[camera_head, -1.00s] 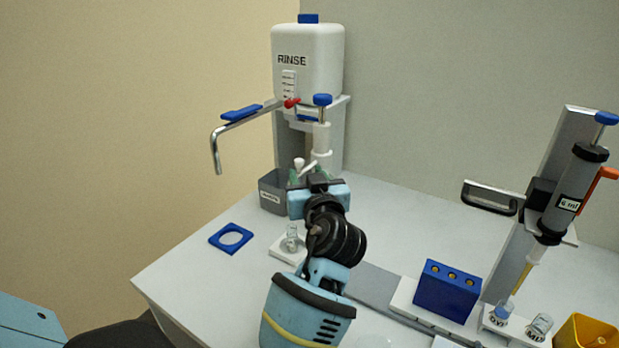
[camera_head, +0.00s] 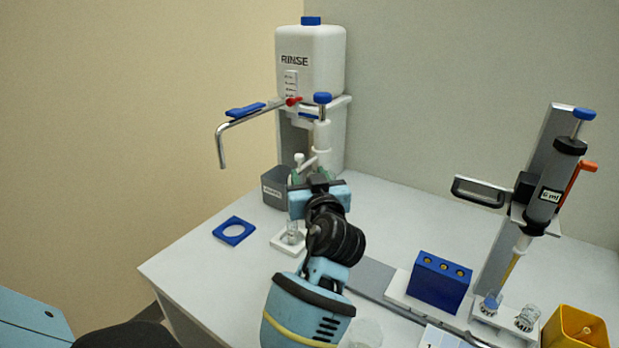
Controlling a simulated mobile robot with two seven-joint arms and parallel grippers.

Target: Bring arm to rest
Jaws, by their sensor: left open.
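My left arm (camera_head: 335,235) reaches up from the bottom middle of the view. Its gripper (camera_head: 299,180) points away from me, in front of the grey box at the foot of the rinse stand. The greenish fingertips are partly hidden behind the wrist and look open, with nothing visible between them. A small glass vial (camera_head: 292,233) stands on a white base just left of the wrist, partly covered by it. My right gripper is out of view.
The rinse bottle (camera_head: 310,60) and its bent spout (camera_head: 222,150) stand behind the gripper. At right are a blue block (camera_head: 441,283), a pipette stand (camera_head: 535,190), two vials and a yellow bin (camera_head: 575,328). The bench between ring and front edge is clear.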

